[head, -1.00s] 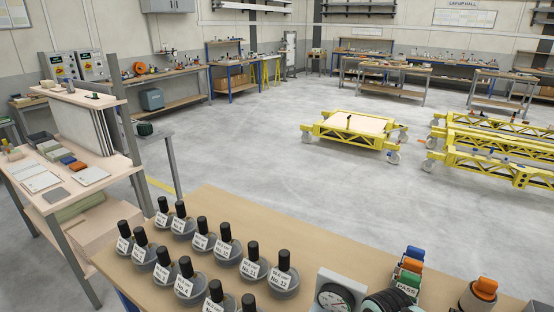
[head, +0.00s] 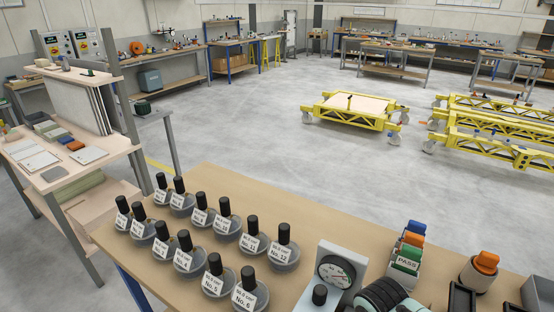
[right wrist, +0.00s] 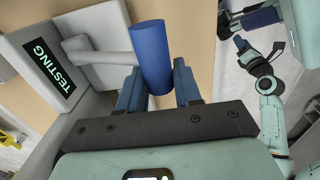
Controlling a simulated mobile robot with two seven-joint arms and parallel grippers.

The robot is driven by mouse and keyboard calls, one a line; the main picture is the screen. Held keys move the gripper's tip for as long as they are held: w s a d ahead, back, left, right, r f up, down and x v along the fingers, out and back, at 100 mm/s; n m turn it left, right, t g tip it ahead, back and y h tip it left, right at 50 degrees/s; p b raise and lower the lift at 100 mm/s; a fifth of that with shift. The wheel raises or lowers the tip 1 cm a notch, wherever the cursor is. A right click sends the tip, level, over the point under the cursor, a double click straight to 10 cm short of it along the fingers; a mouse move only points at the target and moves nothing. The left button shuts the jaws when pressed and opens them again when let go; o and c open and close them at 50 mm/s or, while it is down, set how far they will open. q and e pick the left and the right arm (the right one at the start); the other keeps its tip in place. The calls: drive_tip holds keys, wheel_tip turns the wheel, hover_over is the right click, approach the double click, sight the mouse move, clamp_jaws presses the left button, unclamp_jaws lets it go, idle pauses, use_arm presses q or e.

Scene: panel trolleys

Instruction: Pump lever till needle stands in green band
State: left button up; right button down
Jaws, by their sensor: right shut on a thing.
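In the right wrist view my right gripper (right wrist: 158,88) is shut on the lever's upright blue cylindrical grip (right wrist: 152,55). A grey lever arm (right wrist: 95,55) joins the grip from the left. My left gripper (right wrist: 240,44) seems to show small at the right of that view; its fingers are unclear. Neither gripper shows in the head view.
A TESTING sign (right wrist: 49,65) is beside the lever. Several black-capped labelled flasks (head: 222,225) stand on the bench left of the gauge. A rack with a PASS tag (head: 407,262) and an orange-capped bottle (head: 481,270) stand right. Yellow trolleys (head: 355,112) stand on the floor beyond.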

drive_tip(key=shift+s+a+f+t+h+b, duration=0.1)
drive_tip(key=shift+s+f+t+h+b, duration=0.2)
drive_tip(key=shift+f+b, duration=0.7)
drive_tip(key=shift+s+a+f+t+h+b, duration=0.1)
drive_tip(key=shift+f+t+h+b, duration=0.35)
drive_tip(key=shift+b, duration=1.15)
drive_tip(key=shift+t+b, duration=0.25)
drive_tip(key=shift+b, duration=0.1)
